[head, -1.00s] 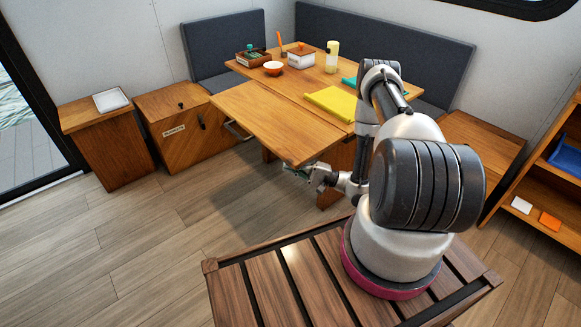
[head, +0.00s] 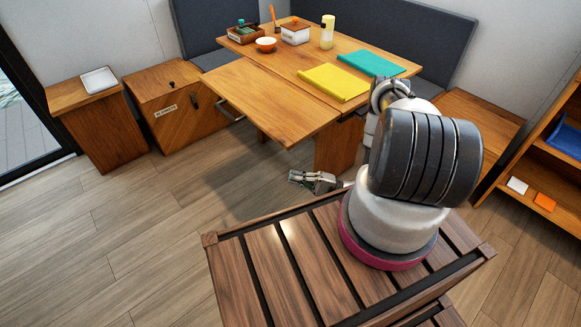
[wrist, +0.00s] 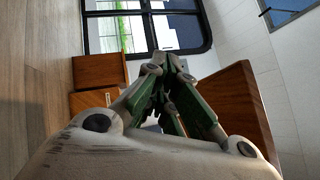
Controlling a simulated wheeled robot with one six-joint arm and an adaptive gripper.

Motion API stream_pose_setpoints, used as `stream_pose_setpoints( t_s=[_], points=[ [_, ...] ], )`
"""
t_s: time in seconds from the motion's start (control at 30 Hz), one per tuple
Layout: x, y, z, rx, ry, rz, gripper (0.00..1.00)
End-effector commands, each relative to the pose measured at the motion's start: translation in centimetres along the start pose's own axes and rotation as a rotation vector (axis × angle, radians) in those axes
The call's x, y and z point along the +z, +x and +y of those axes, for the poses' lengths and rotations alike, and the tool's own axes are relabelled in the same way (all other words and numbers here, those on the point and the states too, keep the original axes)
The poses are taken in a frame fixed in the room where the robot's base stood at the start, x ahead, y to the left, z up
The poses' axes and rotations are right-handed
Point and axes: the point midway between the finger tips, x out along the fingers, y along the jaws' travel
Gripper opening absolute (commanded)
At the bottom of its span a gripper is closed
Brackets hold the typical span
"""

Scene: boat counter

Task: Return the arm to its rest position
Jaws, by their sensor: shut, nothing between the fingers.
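My gripper (head: 297,178) is low beside my base in the head view, over the floor in front of the table. It points left and holds nothing. In the wrist view my gripper (wrist: 163,72) has its green-lined fingers drawn together at the tips. My arm is folded down close to its white and grey base, which hides part of the forearm.
The wooden table (head: 262,98) stands just beyond my gripper, with a yellow cloth (head: 334,82), a teal cloth (head: 366,62), a bowl and a bottle (head: 327,32) on it. A shelf (head: 545,165) stands at right. The floor (head: 130,235) at left is clear.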

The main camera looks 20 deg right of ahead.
Motion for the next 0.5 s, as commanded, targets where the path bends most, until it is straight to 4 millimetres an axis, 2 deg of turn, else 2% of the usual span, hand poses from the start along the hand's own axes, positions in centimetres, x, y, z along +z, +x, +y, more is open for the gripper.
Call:
stream_pose_setpoints(
  t_s=[0.37,0.47,0.5],
  points=[
    [0.3,-0.6,0.7,0.007,-0.04,-0.003,0.0],
    [0.2,-1.0,3.7,0.133,-0.149,-0.009,0.0],
    [-0.1,-1.5,5.5,0.212,-0.199,-0.002,0.0]
  ],
)
